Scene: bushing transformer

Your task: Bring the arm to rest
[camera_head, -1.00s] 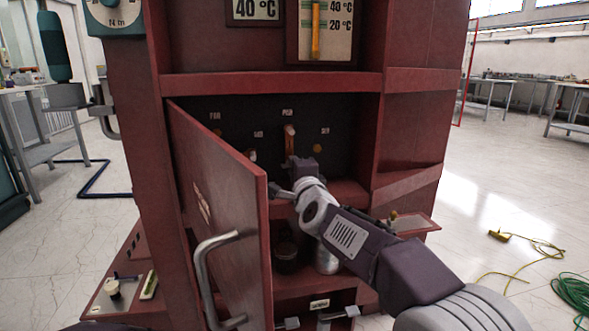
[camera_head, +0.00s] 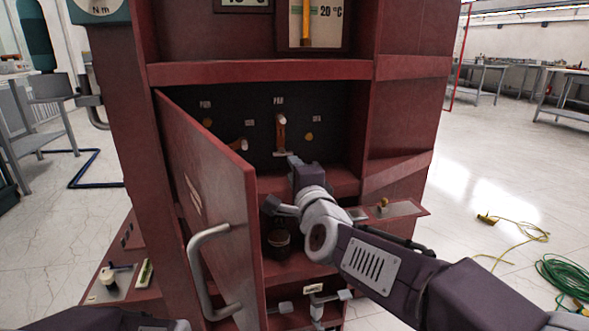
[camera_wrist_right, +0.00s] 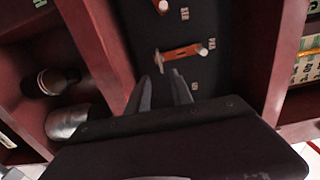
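My right arm reaches into the open compartment of the red cabinet (camera_head: 260,71). My right gripper (camera_head: 293,163) is in front of the dark panel (camera_head: 345,110), just below the middle lever. In the right wrist view its two fingers (camera_wrist_right: 164,88) are apart with nothing between them. The middle brown lever with a pale tip (camera_head: 281,132) stands upright on the panel; it also shows in the wrist view (camera_wrist_right: 182,52), apart from the fingers. A second lever (camera_head: 238,145) sits to its left, tilted. Part of my left arm shows at the bottom left; its gripper is out of view.
The cabinet door (camera_head: 215,190) stands open on the left, with a grey handle (camera_head: 200,265). A dark round part (camera_head: 279,240) is in the compartment below the arm. Yellow (camera_head: 515,232) and green (camera_head: 567,275) cables lie on the floor at right.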

